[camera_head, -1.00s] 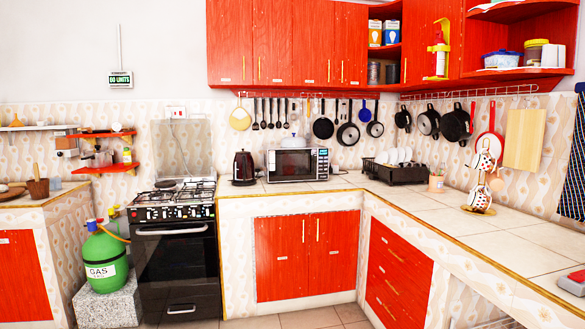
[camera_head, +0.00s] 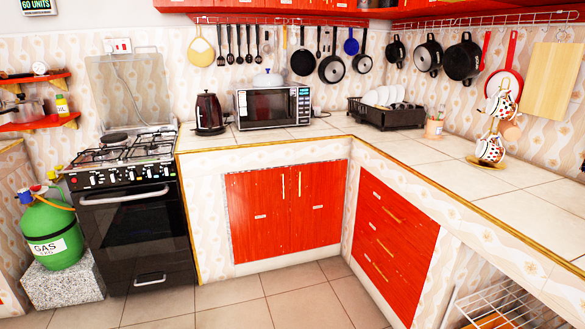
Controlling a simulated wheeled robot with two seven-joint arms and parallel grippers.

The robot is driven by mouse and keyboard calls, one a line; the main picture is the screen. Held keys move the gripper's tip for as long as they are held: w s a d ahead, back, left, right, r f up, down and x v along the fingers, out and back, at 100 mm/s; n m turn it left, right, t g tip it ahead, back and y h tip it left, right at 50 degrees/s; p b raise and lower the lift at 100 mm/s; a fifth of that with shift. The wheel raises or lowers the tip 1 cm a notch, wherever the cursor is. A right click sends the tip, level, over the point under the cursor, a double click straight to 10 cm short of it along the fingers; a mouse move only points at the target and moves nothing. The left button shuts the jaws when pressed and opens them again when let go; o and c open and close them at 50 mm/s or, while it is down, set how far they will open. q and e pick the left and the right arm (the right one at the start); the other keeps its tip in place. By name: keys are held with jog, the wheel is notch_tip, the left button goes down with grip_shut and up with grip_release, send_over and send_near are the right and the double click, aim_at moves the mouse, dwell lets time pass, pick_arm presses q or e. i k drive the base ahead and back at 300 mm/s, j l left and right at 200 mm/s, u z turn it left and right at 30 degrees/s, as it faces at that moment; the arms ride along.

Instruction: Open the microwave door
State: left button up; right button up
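The microwave (camera_head: 273,107) stands on the tiled counter near the back wall, in the middle of the head view. Its dark-windowed door (camera_head: 266,107) is shut, and its control panel is on the right side of the front. A white domed item sits on top of it. Neither of my grippers shows in the head view.
A dark kettle (camera_head: 209,113) stands just left of the microwave. A black dish rack (camera_head: 386,113) with plates is to its right. A stove (camera_head: 128,207) and green gas cylinder (camera_head: 50,233) are at left. Floor (camera_head: 290,303) before the red cabinets (camera_head: 286,208) is clear.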

aim_at(291, 93)
jog(key=i+u, duration=0.4)
jog(key=i, duration=1.35)
